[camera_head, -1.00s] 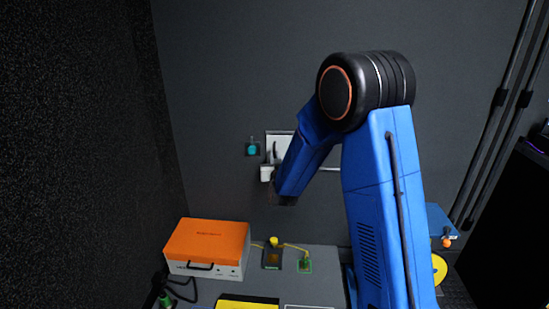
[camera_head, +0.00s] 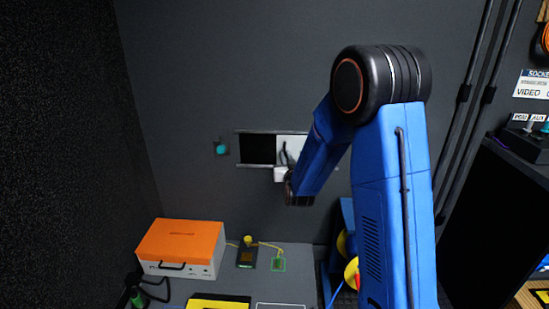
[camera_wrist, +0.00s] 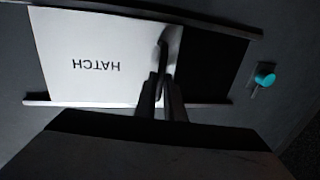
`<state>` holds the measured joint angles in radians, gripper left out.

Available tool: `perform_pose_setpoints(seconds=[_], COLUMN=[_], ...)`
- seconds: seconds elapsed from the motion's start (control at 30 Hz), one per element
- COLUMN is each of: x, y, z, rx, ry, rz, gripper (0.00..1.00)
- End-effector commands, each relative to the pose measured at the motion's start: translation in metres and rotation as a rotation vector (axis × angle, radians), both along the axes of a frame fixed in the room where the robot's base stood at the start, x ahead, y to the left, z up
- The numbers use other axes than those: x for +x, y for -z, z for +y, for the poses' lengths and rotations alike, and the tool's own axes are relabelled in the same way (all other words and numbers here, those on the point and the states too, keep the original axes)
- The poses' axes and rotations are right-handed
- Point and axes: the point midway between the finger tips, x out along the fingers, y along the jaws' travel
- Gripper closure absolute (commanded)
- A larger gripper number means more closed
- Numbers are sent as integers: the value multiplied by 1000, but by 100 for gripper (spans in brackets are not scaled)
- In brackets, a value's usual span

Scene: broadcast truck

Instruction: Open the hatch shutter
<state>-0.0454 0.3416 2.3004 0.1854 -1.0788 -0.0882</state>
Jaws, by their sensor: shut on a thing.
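The hatch shutter (camera_head: 283,144) is a white panel in horizontal rails on the dark back wall, partly behind my arm. In the wrist view the shutter (camera_wrist: 85,60) appears upside down, marked HATCH, with a dark upright handle (camera_wrist: 164,58) near its edge. A black hatch opening (camera_head: 256,149) shows left of the shutter in the head view; in the wrist view the opening (camera_wrist: 210,65) is at the right. My gripper (camera_wrist: 162,90) is shut on the shutter handle. Its fingertips cover part of the handle.
A teal knob (camera_head: 221,148) sits on the wall left of the opening. Below, a grey bench holds an orange-lidded box (camera_head: 181,243) and small items with a yellow knob (camera_head: 248,240). Vertical pipes and a black cabinet (camera_head: 497,215) stand at the right.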

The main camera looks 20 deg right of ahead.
Motion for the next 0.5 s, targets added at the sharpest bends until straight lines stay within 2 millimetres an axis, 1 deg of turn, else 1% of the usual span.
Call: perform_pose_setpoints(seconds=[0.03, 0.1, 0.2, 0.5], x=[-2, -5, -6, -7], y=[0, 0, 1, 1], z=[-7, -13, -18, -21], rx=[0, -1, -1, 0], ry=[2, 2, 1, 0], rz=[1, 1, 2, 2], gripper=[100, 100, 100, 100])
